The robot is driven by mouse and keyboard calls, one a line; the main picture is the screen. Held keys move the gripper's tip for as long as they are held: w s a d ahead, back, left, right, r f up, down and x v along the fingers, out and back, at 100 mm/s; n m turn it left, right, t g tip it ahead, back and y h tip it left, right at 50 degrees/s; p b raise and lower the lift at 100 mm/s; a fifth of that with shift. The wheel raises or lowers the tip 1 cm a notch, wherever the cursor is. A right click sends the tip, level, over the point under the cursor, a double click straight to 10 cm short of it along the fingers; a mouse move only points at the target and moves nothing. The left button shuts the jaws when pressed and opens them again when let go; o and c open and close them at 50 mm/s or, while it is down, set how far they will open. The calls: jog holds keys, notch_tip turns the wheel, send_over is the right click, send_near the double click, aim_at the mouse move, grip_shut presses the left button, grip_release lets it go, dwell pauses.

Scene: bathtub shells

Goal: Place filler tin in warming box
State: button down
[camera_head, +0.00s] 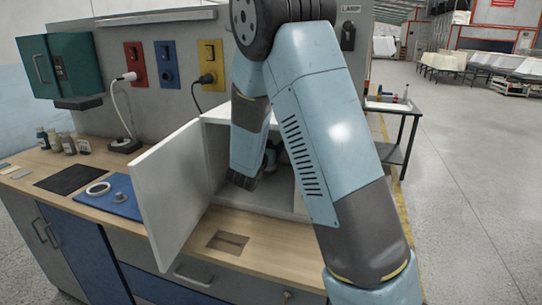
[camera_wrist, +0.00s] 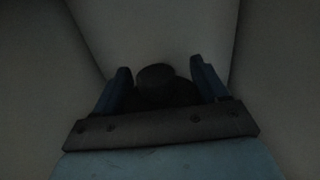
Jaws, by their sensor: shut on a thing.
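The warming box (camera_head: 207,133) is a white cabinet on the wooden bench, with its door (camera_head: 175,190) swung wide open to the left. My arm reaches into the box and hides much of its opening. In the wrist view, my gripper (camera_wrist: 160,85) is inside the dim box, between pale walls. It is shut on a dark round thing (camera_wrist: 156,76), likely the filler tin, held between the two blue fingers. The dark view does not show whether the tin touches the box floor. In the head view a small part of the tin or gripper shows dimly behind my arm.
A blue mat (camera_head: 122,207) with a tape roll (camera_head: 98,189) and a small grey piece lies left of the door. Several bottles (camera_head: 68,143) stand at the back left. The bench front has a recessed slot (camera_head: 228,241).

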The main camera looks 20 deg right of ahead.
jog(key=shift+f, duration=1.75)
jog(key=shift+c, duration=0.2)
grip_release()
jog(key=v, duration=1.2)
jog(key=shift+s, duration=0.1)
